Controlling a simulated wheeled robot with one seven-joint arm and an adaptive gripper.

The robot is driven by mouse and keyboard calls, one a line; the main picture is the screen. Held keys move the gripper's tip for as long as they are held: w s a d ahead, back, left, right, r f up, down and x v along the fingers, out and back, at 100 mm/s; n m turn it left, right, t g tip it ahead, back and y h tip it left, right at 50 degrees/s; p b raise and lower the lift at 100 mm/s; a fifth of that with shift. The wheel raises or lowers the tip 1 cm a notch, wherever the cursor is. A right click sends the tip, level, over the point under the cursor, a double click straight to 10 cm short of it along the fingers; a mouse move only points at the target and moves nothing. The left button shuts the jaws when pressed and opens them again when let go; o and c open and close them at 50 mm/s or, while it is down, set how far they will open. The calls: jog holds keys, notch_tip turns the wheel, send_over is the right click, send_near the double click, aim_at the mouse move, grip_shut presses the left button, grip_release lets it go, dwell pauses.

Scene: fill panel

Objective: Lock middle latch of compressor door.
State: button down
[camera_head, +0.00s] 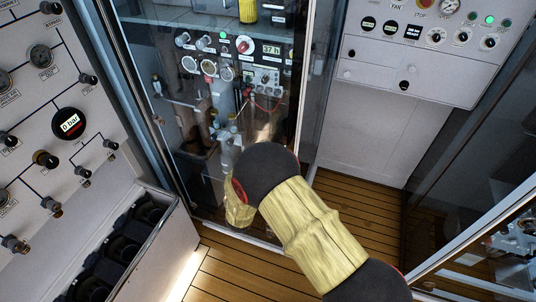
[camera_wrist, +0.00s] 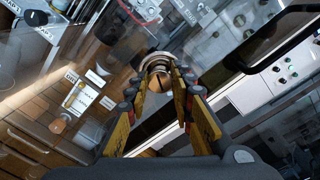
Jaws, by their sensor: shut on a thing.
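The compressor door (camera_head: 285,100) is a glass panel in a metal frame, and it looks closed in the head view. The latch (camera_wrist: 157,76) is a round metallic knob with a dark slot, in the upper middle of the wrist view. My gripper (camera_wrist: 158,88) has its yellow-padded fingers on both sides of the knob and is shut on it. The slot runs at a slant in the picture. In the head view my arm hides the gripper and this latch.
Behind the glass are gauges (camera_head: 208,67) and pipes. A panel with valves (camera_head: 45,158) stands at the left, above an open bin (camera_head: 150,212) of dark items. A control panel (camera_head: 425,50) is at the back right. The wooden floor (camera_head: 365,205) is clear.

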jog(key=n+p, duration=0.3)
jog(key=n, duration=0.2)
jog(key=shift+a+p, duration=0.15)
jog(key=shift+p, duration=0.2)
jog(key=shift+f+n, duration=0.1)
jog(key=shift+n, duration=0.2)
jog(key=c, duration=1.5)
grip_release()
jog(key=shift+c, duration=0.2)
jog(key=v, duration=1.2)
